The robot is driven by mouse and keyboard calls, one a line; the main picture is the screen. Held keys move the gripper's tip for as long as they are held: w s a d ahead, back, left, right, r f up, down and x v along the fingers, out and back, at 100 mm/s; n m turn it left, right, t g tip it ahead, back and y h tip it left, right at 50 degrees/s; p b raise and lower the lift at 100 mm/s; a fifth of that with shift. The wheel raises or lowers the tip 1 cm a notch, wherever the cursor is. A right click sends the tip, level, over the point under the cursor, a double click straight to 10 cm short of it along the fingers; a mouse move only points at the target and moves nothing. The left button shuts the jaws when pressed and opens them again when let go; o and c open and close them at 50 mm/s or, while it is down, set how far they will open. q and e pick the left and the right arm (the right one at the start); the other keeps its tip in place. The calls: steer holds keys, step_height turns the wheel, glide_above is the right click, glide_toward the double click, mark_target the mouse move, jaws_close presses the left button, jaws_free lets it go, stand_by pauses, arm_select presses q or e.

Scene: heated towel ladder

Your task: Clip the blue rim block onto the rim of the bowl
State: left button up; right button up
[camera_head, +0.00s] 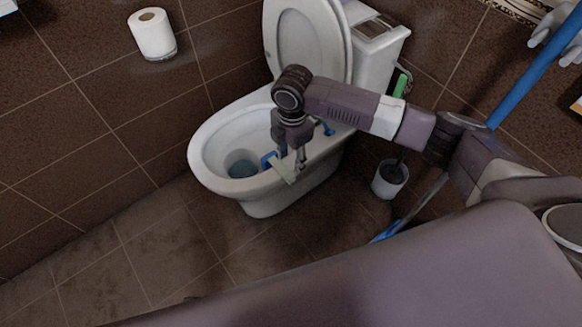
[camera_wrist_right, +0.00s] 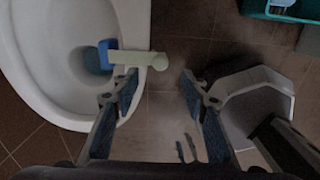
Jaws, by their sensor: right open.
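The bowl (camera_head: 202,150) is a white toilet bowl with its lid up. The blue rim block (camera_head: 268,160) shows at the inner side of its near right rim. A pale bar (camera_head: 284,171) with a rounded outer end runs from the block across the rim. In the right wrist view the blue part (camera_wrist_right: 107,54) is inside the bowl and the pale bar (camera_wrist_right: 130,58) crosses the rim (camera_wrist_right: 125,107). Whether it is fully seated is unclear. My right gripper (camera_wrist_right: 157,82) is open, fingers pointing at the bar's outer end, with nothing between them. My left gripper is out of view.
A toilet brush holder (camera_head: 390,180) stands right of the toilet, near a blue pole (camera_head: 535,72). A paper roll (camera_head: 152,34) is on the back wall. A teal container (camera_wrist_right: 285,10) shows in the right wrist view. The floor (camera_head: 130,250) at front left is clear.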

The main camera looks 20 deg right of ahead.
steer(key=shift+r, duration=2.3)
steer(key=shift+s, duration=0.1)
